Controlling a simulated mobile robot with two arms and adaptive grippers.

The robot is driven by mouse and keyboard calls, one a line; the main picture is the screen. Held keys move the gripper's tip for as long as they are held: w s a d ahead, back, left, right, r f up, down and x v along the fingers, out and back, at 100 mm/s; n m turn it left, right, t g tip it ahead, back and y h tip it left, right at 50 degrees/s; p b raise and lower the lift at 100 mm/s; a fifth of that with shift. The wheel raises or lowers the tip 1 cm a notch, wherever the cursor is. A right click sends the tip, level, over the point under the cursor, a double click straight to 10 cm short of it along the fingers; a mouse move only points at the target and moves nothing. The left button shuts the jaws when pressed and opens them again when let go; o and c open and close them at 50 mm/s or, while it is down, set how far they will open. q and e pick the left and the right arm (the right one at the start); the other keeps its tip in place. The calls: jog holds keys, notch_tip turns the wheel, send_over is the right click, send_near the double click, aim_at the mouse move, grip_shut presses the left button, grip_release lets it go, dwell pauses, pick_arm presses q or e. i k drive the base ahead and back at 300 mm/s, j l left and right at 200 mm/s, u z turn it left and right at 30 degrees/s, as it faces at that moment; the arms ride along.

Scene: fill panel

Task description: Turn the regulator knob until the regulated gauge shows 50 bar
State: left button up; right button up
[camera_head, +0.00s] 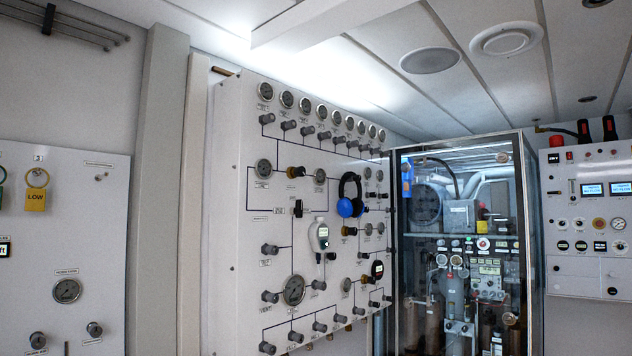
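The fill panel (262,222) is a light upright board with gauges, knobs and dark connecting lines, seen at an angle in the head view. A dark knob with a brass base (292,171) sits between a left gauge (264,168) and a right gauge (320,175). A second brass-based knob (349,231) is lower right. A large gauge (293,290) sits low on the panel. The labels and needles are too small to read, so I cannot tell which is the regulator knob or the regulated gauge. Neither of my grippers is in view.
Blue ear defenders (349,207) and a handheld meter (319,236) hang on the panel. A glass-fronted cabinet (530,250) stands to its right. A left wall panel (92,220) carries a yellow LOW tag (36,200). A control panel (590,272) is far right.

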aim_at(299, 171)
jog(key=i+l, duration=0.15)
jog(key=i, duration=0.3)
jog(key=i+l, duration=0.1)
jog(key=i, duration=0.4)
jog(key=i+l, duration=0.15)
jog(key=i, duration=0.3)
jog(key=i+l, duration=0.15)
jog(key=i, duration=0.35)
